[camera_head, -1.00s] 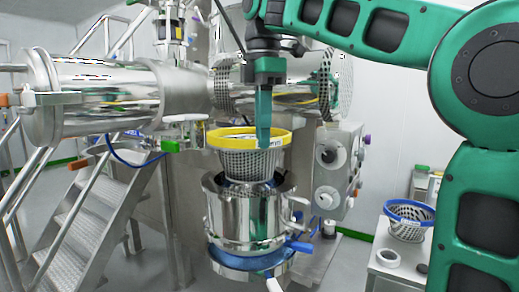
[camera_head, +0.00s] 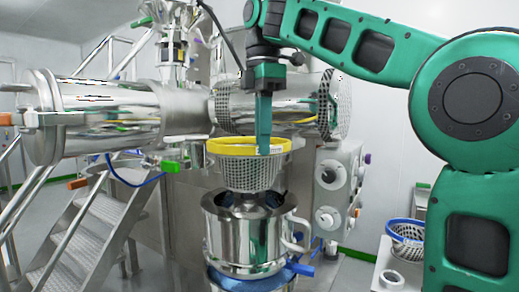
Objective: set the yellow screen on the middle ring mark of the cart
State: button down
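The yellow screen (camera_head: 238,172) is a grey perforated basket with a yellow rim. My gripper (camera_head: 263,150) points down and is shut on the right part of that rim. The screen hangs about level above the open steel vessel (camera_head: 243,236), with its lower end just over the mouth. A light cart (camera_head: 372,282) shows in part at the lower right, well to the right of the screen. A blue-rimmed basket (camera_head: 406,236) and a white ring (camera_head: 391,280) are on it. My arm hides part of the cart, and I cannot make out the middle ring mark.
A large steel cylinder (camera_head: 110,118) lies behind at the left, with metal steps (camera_head: 80,235) below it. A panel with round knobs (camera_head: 335,190) stands right of the vessel. A steel handle (camera_head: 298,232) and a blue lever (camera_head: 300,268) stick out from the vessel's right side.

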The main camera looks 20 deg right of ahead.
jog(key=shift+r, duration=1.15)
